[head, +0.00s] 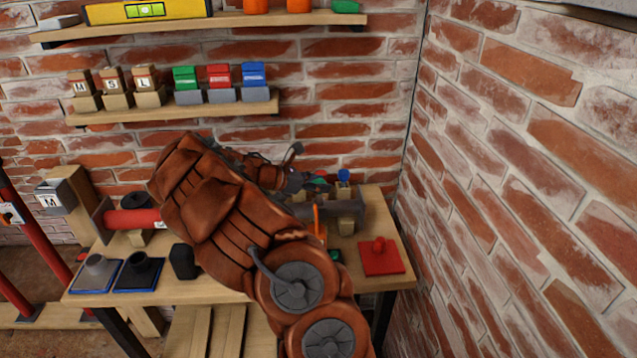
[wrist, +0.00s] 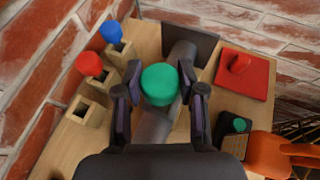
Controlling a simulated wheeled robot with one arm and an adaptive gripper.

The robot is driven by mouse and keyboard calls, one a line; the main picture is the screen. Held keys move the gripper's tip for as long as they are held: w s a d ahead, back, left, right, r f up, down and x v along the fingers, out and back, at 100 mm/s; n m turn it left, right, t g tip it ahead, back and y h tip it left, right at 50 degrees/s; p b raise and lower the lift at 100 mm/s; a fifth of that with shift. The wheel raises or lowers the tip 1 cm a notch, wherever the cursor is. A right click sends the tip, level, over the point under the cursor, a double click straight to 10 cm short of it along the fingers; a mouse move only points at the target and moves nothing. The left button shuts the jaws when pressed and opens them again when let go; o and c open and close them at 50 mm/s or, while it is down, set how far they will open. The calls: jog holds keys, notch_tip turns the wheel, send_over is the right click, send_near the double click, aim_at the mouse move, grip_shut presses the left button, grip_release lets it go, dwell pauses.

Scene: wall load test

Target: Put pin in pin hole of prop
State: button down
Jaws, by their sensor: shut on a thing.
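The pin in my gripper (wrist: 160,82) has a round green head (wrist: 159,84). The two dark fingers are shut on it, one on each side. Its shaft is hidden below the head. The grey tube of the prop (wrist: 155,127) lies under the green pin in the wrist view, and it also shows on the bench in the head view (head: 346,210). I cannot see the pin hole, and I cannot tell whether the pin tip is in it or above it. In the head view my arm hides most of the gripper.
A blue pin (wrist: 111,32) and a red pin (wrist: 89,64) stand in wooden holders beside an empty holder (wrist: 84,112). A red plate with a knob (wrist: 241,75) and a black block with a green button (wrist: 232,130) lie right of the prop. Brick walls close off the corner.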

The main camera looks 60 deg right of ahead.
jog(key=c, duration=0.6)
grip_release()
jog(key=shift+o, duration=0.4)
jog(key=o, duration=0.5)
jog(key=shift+r, duration=0.1)
jog(key=shift+r+p, duration=2.75)
jog(key=shift+r, duration=1.2)
